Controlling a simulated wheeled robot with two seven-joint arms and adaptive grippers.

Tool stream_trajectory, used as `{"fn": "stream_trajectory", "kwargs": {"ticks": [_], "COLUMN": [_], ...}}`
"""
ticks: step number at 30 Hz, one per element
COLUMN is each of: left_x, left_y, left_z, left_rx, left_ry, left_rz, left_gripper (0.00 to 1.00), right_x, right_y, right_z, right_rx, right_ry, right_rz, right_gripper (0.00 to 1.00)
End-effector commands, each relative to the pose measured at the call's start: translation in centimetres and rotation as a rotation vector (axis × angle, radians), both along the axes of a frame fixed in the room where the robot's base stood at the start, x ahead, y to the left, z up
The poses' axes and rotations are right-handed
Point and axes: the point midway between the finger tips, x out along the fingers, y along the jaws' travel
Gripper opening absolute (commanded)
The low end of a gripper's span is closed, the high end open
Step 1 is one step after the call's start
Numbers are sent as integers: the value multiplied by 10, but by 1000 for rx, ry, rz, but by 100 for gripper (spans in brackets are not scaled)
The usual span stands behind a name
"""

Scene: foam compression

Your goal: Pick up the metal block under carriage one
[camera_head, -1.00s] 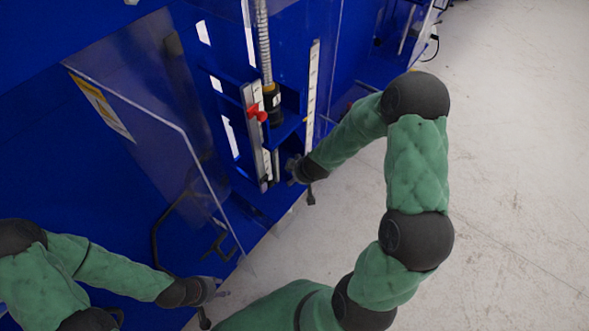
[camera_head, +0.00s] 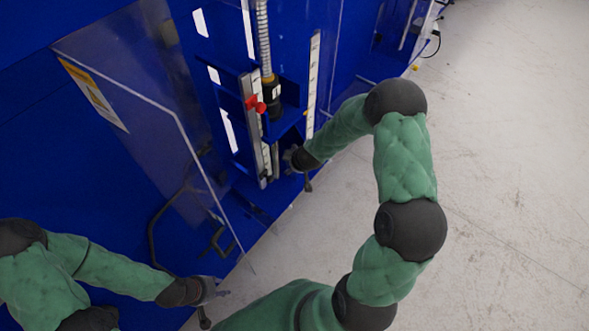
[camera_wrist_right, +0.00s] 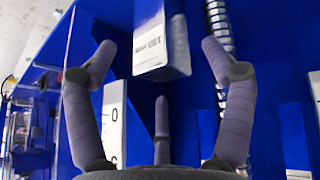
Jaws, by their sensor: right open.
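My right gripper (camera_head: 290,158) is at the lower front of the blue machine, beside the upright rail; its fingers are small and dark there. In the right wrist view its fingers (camera_wrist_right: 160,58) are spread open. A grey block (camera_wrist_right: 151,45) with a white, lettered face hangs ahead of and between the fingertips, with no clear contact. I cannot tell whether it is the metal block. A carriage with a red knob (camera_head: 256,104) sits on the rail above the gripper; its number is not readable. My left gripper (camera_head: 214,291) is low at left, empty-looking, its opening unclear.
A clear panel (camera_head: 130,100) juts out at left. The pale floor (camera_head: 510,180) is open at right.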

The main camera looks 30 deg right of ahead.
Motion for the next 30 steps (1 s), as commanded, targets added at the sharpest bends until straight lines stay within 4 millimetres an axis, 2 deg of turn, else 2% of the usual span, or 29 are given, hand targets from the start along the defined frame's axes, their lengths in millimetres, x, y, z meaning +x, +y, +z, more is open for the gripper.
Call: {"fn": "stream_trajectory", "kwargs": {"ticks": [1, 4, 13, 14, 21, 22, 23, 24, 30], "left_x": [0, 0, 0, 0, 0, 0, 0, 0, 0], "left_y": [0, 0, 0, 0, 0, 0, 0, 0, 0], "left_z": [-5, -7, -7, -7, -7, -7, -7, -7, -7], "left_rx": [0, 0, 0, 0, 0, 0, 0, 0, 0], "left_ry": [0, 0, 0, 0, 0, 0, 0, 0, 0], "left_rz": [0, 0, 0, 0, 0, 0, 0, 0, 0], "left_gripper": [40, 40, 40, 40, 40, 40, 40, 40, 40], "right_x": [4, 9, 11, 11, 10, 10, 9, 9, 10], "right_y": [0, -2, -2, -2, -2, -1, -1, -1, -2], "right_z": [-9, -16, -18, -18, -19, -20, -20, -20, -19], "right_rx": [1, 1, 0, 0, 1, 2, 3, 2, 1], "right_ry": [0, 0, 0, 0, 3, 4, 4, 5, 3], "right_rz": [0, 0, 0, 0, 0, 1, 1, 1, 0], "right_gripper": [83, 83, 83, 77, 9, 3, 70, 82, 83]}}
